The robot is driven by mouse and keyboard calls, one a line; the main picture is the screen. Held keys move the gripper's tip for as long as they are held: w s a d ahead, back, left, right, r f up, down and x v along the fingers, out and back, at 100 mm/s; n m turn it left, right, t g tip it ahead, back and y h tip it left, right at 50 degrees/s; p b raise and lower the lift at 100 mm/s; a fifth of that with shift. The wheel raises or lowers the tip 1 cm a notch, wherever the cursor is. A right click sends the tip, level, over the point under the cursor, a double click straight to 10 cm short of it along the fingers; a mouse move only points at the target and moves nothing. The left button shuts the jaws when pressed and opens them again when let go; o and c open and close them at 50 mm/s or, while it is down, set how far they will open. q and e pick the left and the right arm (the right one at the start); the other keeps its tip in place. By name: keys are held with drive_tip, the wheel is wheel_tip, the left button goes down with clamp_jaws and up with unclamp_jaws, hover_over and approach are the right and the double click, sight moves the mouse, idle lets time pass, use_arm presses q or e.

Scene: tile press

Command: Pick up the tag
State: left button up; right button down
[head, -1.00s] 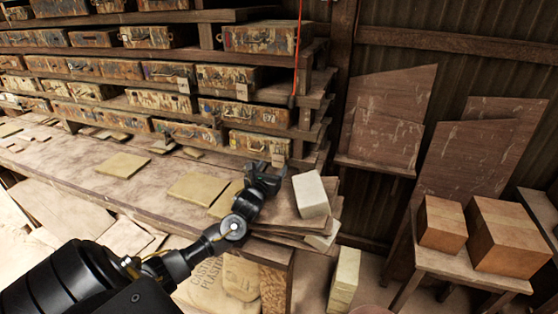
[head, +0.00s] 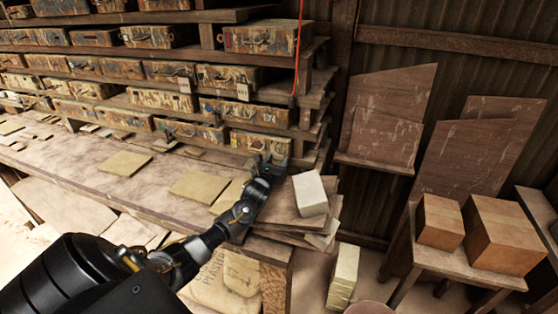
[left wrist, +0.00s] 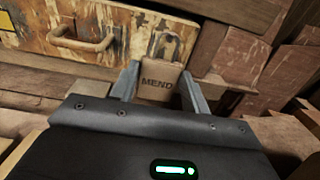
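A brown tag (left wrist: 158,84) lettered "MEND" shows in the left wrist view, in front of the lowest drawer's right part. My left gripper (left wrist: 160,88) has its two fingers apart, one on each side of the tag. Whether they touch its edges I cannot tell. In the head view, my left gripper (head: 270,165) is at the right end of the lowest drawer row, and I cannot make the tag out there. My right gripper is not in view.
Worn painted drawers (head: 263,143) fill the rack behind the bench (head: 150,190). Flat tan tiles (head: 198,187) lie on the bench. A pale block (head: 310,194) stands on boards right of my gripper. A red cord (head: 298,50) hangs above. Wooden blocks (head: 505,235) stand on a stool.

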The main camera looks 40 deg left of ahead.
use_arm(q)
drive_tip(key=c, duration=0.4)
drive_tip(key=shift+c, duration=0.2)
drive_tip(key=shift+r+b, duration=0.35)
drive_tip(key=shift+r, duration=0.15)
drive_tip(key=shift+s+d+r, duration=0.1)
drive_tip(key=shift+s+r, duration=0.05)
drive_tip(key=shift+s, duration=0.05)
drive_tip(key=b+v, duration=0.4)
drive_tip(key=v, duration=1.2)
drive_tip(key=shift+s+d, duration=0.1)
drive_tip(key=shift+s, duration=0.05)
drive_tip(key=shift+s+d+r+b, duration=0.1)
drive_tip(key=shift+s+d+b, duration=0.15)
drive_tip(key=shift+s, duration=0.4)
